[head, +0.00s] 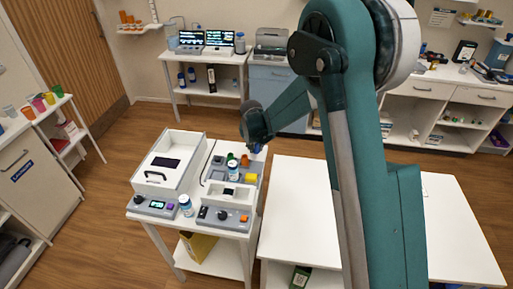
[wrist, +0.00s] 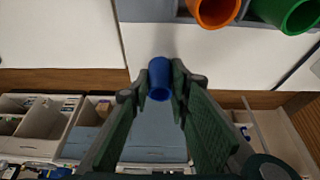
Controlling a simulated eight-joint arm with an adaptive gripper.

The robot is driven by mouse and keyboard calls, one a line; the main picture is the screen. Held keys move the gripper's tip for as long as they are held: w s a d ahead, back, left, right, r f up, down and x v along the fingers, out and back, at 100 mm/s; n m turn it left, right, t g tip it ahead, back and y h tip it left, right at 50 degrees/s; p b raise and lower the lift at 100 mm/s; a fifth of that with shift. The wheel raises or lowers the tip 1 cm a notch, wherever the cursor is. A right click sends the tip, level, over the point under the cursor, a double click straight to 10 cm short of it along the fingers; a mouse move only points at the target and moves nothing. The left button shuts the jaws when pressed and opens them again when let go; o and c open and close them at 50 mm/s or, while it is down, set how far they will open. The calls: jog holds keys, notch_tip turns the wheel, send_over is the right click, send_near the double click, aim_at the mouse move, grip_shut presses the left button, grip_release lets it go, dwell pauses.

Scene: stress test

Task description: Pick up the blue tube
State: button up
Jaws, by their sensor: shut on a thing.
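The blue tube (wrist: 159,80) is gripped between the two fingertips of my gripper (wrist: 156,92) in the wrist view. The fingers close on it from both sides, and its round end shows. In the head view my gripper (head: 256,147) is above the back right of the small white equipment table, with a small bit of dark blue showing under it. An orange tube (wrist: 214,12) and a green tube (wrist: 288,14) stand in a grey rack at the top of the wrist view, apart from the blue tube.
A bare white table (head: 300,205) stands to the right, partly hidden by my arm.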

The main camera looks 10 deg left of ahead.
notch_tip(320, 180, up, 10)
dwell(0.7)
